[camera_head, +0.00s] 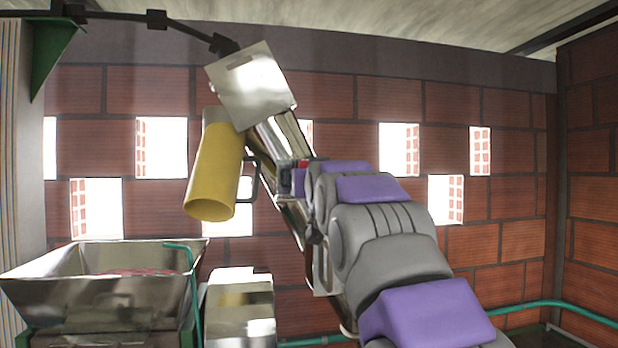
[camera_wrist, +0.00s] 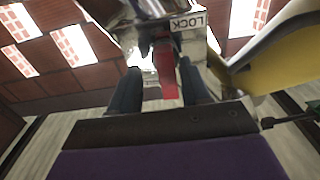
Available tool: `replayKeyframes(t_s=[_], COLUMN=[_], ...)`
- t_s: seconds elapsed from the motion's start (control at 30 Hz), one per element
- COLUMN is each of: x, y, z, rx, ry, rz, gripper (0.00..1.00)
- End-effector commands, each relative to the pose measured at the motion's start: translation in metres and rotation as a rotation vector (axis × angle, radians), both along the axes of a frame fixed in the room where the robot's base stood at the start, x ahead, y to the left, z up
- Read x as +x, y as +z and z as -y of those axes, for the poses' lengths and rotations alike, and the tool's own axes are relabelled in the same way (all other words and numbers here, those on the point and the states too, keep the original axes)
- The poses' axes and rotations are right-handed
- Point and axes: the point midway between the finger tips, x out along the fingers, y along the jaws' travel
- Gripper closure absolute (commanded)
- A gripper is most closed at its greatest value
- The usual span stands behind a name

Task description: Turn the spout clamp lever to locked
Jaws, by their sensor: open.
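The clamp lever is a red bar (camera_wrist: 166,72) in the wrist view, hanging below a metal bracket beside a white LOCK label (camera_wrist: 188,21). My gripper (camera_wrist: 159,72) is open, with one dark finger on each side of the lever; contact cannot be told. The yellow spout (camera_head: 212,170) hangs from the metal elevator head (camera_head: 250,85) in the head view, and also shows at the right of the wrist view (camera_wrist: 275,50). In the head view my gripper (camera_head: 289,181) is at the elevator's metal tube, mostly hidden by my arm. A small red patch shows there.
A metal hopper (camera_head: 100,292) with reddish contents stands below left of the spout. A metal box (camera_head: 240,305) stands beside it. A dark bracket (camera_head: 253,182) lies just right of the spout. Green pipe (camera_head: 545,303) runs along the brick wall. Space right of my arm looks clear.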

Motion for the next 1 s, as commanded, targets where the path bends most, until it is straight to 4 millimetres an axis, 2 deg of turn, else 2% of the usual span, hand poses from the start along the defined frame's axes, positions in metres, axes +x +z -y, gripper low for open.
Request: replayKeyframes(t_s=[0.3,0.67,1.0], x=[0.020,0.021,0.022], y=[0.001,0.001,0.001], z=[-0.004,-0.005,-0.005], rx=[0.002,0.002,0.002], ry=[0.002,0.001,0.001], rz=[0.002,0.003,0.003], gripper=[0.53,0.53,0.84])
